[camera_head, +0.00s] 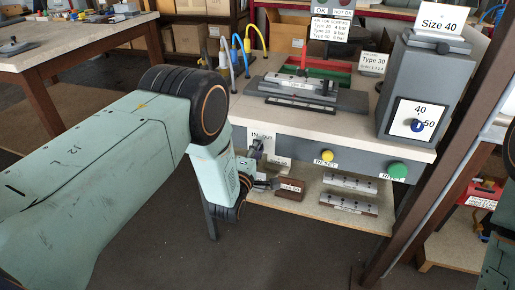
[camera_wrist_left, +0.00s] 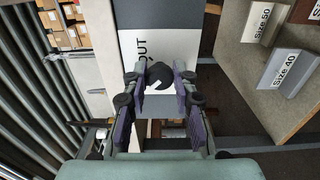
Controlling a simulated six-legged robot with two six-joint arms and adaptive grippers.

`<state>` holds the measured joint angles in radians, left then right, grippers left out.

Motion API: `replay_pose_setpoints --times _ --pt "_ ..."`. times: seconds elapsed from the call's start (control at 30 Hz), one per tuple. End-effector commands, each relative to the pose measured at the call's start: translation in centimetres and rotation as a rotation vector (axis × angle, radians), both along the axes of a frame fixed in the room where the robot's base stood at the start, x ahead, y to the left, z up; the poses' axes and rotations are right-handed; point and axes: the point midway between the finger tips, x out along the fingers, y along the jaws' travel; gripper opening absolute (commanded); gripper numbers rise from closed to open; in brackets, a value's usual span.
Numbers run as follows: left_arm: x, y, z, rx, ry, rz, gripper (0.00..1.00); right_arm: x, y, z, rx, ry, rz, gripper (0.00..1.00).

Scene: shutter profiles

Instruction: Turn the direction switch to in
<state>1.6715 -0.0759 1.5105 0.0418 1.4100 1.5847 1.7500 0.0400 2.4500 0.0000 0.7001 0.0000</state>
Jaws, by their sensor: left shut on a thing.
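The direction switch is a dark knob (camera_wrist_left: 159,75) on the workbench's front panel, beside a white label. In the wrist view the word OUT (camera_wrist_left: 143,50) reads sideways near it; a small pale mark shows on the knob, but I cannot tell its setting. My left gripper (camera_wrist_left: 160,84) has its two purple-grey pads on either side of the knob and is shut on it. The right gripper is not in view.
On the panel to the right are a yellow RESET button (camera_head: 327,155) and a green button (camera_head: 397,170). A grey Size 40 box (camera_head: 425,90) and a fixture (camera_head: 300,90) stand on the bench top. A lower shelf (camera_head: 325,215) holds profiles and a brown block (camera_head: 289,190).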

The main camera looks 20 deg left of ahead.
Motion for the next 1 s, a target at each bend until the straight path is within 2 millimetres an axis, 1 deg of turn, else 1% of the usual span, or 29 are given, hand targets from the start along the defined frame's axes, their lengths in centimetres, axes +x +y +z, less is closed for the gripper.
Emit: replay_pose_setpoints --times 0.37,0.4,0.6,0.63,0.9,1.0 --pt "-0.06 -0.04 -0.1 -0.003 0.002 -0.001 0.0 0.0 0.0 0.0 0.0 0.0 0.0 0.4" --pt "-0.06 -0.04 -0.1 -0.003 0.002 -0.001 0.3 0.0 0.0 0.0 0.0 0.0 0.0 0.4" --pt "-0.03 -0.02 -0.06 -0.003 0.001 -0.001 0.47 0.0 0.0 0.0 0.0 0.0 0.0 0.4" --pt "-0.03 -0.02 -0.06 -0.003 0.001 0.0 0.49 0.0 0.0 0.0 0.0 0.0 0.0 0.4" --pt "-0.04 -0.01 -0.02 -0.002 0.0 0.0 0.49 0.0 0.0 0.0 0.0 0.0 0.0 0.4" --pt "-0.43 0.0 -0.04 -0.002 0.001 0.0 0.49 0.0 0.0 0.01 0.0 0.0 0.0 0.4"
